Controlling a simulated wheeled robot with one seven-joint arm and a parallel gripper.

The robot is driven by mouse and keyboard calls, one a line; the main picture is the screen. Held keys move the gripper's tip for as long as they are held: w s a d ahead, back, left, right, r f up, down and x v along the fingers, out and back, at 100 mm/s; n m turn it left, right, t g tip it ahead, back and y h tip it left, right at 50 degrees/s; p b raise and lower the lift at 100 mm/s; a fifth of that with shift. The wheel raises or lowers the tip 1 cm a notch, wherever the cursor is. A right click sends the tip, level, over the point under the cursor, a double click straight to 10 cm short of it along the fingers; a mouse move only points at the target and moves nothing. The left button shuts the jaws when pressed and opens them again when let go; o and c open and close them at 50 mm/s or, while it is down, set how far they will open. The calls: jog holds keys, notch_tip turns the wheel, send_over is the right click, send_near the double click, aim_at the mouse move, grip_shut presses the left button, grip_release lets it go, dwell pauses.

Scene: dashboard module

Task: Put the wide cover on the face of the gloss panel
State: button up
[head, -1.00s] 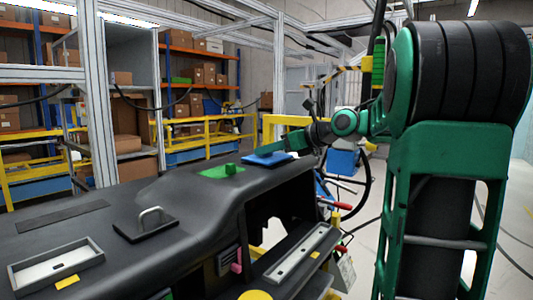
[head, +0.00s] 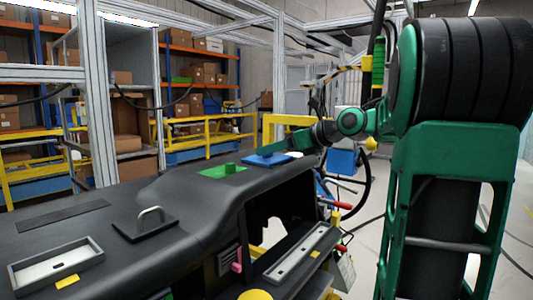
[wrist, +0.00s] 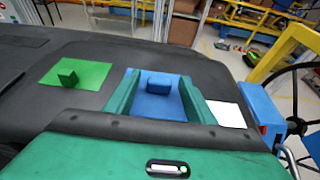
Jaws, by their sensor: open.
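No label shows which cover is the wide one. A blue plate with a raised blue knob (wrist: 158,105) lies on the black dashboard, also visible in the head view (head: 267,159). A green plate with a knob (wrist: 75,75) lies left of it, and a black plate with a silver handle (head: 146,226) lies nearer. My gripper (wrist: 158,75) is open, its green fingers on either side of the blue knob; contact cannot be told. The gloss panel is not certain; candidates are a framed pale recess (head: 55,264) at front left and a long framed pale strip (head: 301,252) at right.
The dashboard (head: 110,190) has bare room between the plates. A white flat piece (wrist: 227,114) lies right of the blue plate. A yellow frame (wrist: 285,50) and a blue block (wrist: 262,108) stand beyond the dashboard's right edge. Shelves with boxes are behind.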

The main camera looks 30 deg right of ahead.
jog(key=v, duration=1)
jog(key=shift+s, duration=0.2)
jog(key=shift+r, duration=0.1)
